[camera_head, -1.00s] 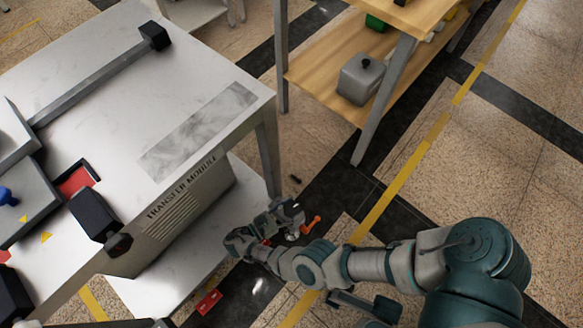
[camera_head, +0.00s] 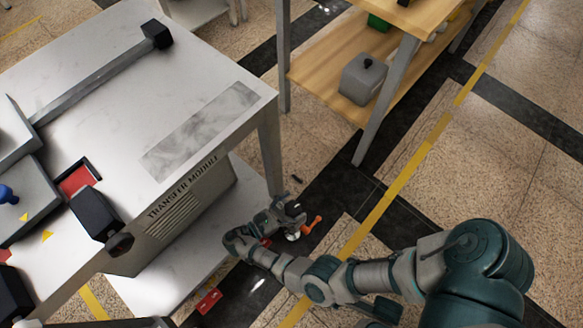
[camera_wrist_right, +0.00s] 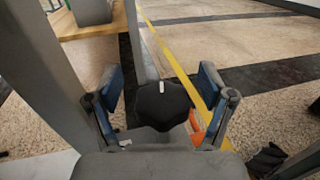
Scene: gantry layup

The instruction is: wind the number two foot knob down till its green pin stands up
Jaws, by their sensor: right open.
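My right gripper (camera_head: 286,208) is low beside the front leg of the transfer module (camera_head: 240,128) in the head view. In the right wrist view my gripper (camera_wrist_right: 162,84) is open, with a blue-padded finger on each side of a black lobed knob (camera_wrist_right: 162,108). The knob has a white mark on its top. There are visible gaps between the fingers and the knob. An orange lever (camera_head: 312,225) is near the gripper and shows behind the knob in the wrist view (camera_wrist_right: 196,126). I see no green pin and no readable number. My left gripper is not in view.
A grey table leg (camera_wrist_right: 42,70) stands close on the left in the wrist view. A wooden shelf table (camera_head: 325,62) holds a grey box (camera_head: 362,80) at the back. A red block (camera_head: 208,301) lies near the module's lower shelf. Floor to the right is clear.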

